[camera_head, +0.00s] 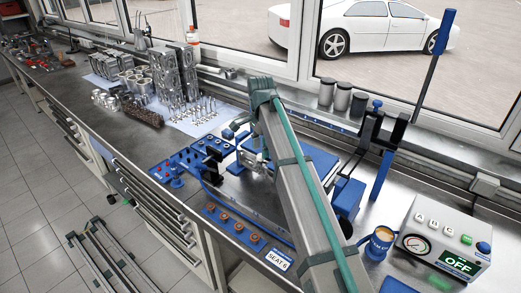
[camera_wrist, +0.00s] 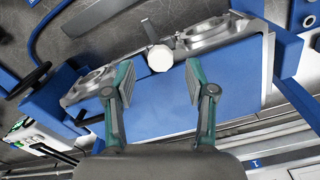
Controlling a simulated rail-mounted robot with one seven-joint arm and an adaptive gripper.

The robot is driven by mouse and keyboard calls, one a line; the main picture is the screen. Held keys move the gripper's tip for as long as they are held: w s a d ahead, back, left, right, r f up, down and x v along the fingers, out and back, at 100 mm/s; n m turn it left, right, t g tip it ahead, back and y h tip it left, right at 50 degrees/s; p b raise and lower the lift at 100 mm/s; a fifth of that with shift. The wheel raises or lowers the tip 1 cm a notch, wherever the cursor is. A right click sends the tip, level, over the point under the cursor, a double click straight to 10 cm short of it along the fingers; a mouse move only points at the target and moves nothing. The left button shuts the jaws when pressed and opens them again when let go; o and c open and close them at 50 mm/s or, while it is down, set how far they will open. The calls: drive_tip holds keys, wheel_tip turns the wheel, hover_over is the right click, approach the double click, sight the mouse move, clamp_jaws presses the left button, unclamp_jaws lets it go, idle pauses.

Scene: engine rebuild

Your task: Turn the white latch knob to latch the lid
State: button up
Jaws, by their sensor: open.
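Nothing is between the fingers. I cannot tell whether the pads touch anything. In the head view the blue lid (camera_head: 312,163) lies partly behind my arm, and the knob is hard to make out there.
A gauge box reading OFF (camera_head: 445,243) stands at the right, with a blue cup (camera_head: 379,246) beside it. A long blue-handled lever (camera_head: 437,60) rises behind. A blue tray of copper-coloured rings (camera_head: 233,226) lies at the front edge. Engine parts stand on a pale sheet (camera_head: 205,125) at the left.

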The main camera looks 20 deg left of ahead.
sight(258, 162)
drive_tip(key=shift+f, duration=1.25)
clamp_jaws()
